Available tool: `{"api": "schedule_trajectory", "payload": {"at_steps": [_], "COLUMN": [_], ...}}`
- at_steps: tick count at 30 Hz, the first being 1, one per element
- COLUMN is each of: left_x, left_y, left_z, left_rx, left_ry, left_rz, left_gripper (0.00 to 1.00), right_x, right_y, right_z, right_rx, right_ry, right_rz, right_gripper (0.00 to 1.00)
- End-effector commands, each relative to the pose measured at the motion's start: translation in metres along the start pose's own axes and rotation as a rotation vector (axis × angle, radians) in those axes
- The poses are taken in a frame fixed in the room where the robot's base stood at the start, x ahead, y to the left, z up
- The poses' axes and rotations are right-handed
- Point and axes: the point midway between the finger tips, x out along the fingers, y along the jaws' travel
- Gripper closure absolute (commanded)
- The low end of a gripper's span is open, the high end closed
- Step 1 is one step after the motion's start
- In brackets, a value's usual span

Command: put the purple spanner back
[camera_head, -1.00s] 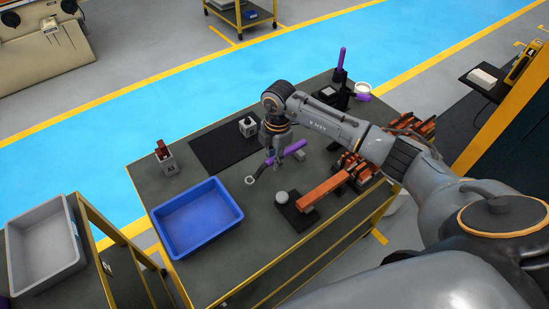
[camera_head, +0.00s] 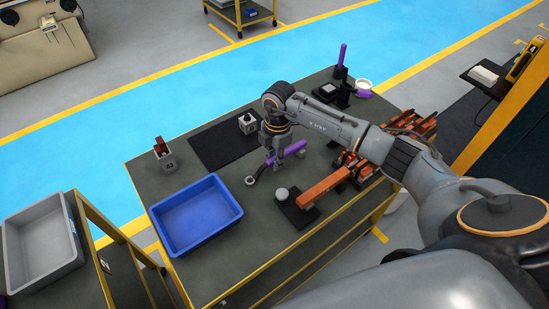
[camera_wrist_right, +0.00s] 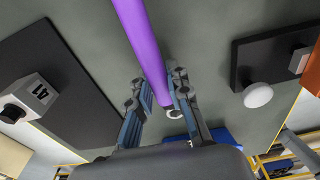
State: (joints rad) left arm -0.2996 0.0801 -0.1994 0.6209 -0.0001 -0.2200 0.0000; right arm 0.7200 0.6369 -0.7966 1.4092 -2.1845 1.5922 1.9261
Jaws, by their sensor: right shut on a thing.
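The purple spanner (camera_head: 293,149) has a purple handle and a dark ring end. My right gripper (camera_head: 271,157) is over the table and shut on it. The ring end points left towards the blue bin. In the right wrist view the purple handle (camera_wrist_right: 140,42) runs between the two fingers of my right gripper (camera_wrist_right: 160,88), and the ring end shows below. Whether the spanner touches the table is hard to tell. My left gripper is not in view.
The blue bin (camera_head: 239,211) stands left of the spanner. A black mat (camera_head: 208,150) lies behind it. A dark pad with a pale knob (camera_head: 282,193) and orange bars (camera_head: 325,187) lie to the right. Another purple handle (camera_head: 342,54) stands upright at the back.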

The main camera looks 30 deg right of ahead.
Motion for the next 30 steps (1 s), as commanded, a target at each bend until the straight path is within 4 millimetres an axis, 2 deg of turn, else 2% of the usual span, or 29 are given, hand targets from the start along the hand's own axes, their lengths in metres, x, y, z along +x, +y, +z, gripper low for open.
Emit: {"api": "schedule_trajectory", "payload": {"at_steps": [9,10,14,20,24,30], "left_x": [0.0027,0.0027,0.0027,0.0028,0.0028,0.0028], "left_y": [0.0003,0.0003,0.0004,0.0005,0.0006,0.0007], "left_z": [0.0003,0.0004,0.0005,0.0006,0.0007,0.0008], "left_rx": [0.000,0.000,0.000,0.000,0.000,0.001], "left_ry": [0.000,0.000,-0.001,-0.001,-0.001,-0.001], "left_rz": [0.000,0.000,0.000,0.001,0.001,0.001], "left_gripper": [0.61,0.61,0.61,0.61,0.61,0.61], "right_x": [0.0041,0.0041,0.0041,0.0041,0.0046,0.0045], "right_y": [0.0002,0.0002,0.0002,0.0001,-0.0002,-0.0001], "right_z": [0.0001,0.0001,0.0001,0.0002,0.0002,0.0002], "right_rx": [0.000,0.000,0.000,0.000,0.000,0.000], "right_ry": [0.000,0.000,0.000,0.000,0.000,0.000], "right_rz": [0.000,0.000,0.000,0.000,-0.001,-0.001], "right_gripper": [1.00,0.81,0.56,0.56,0.34,0.34]}}
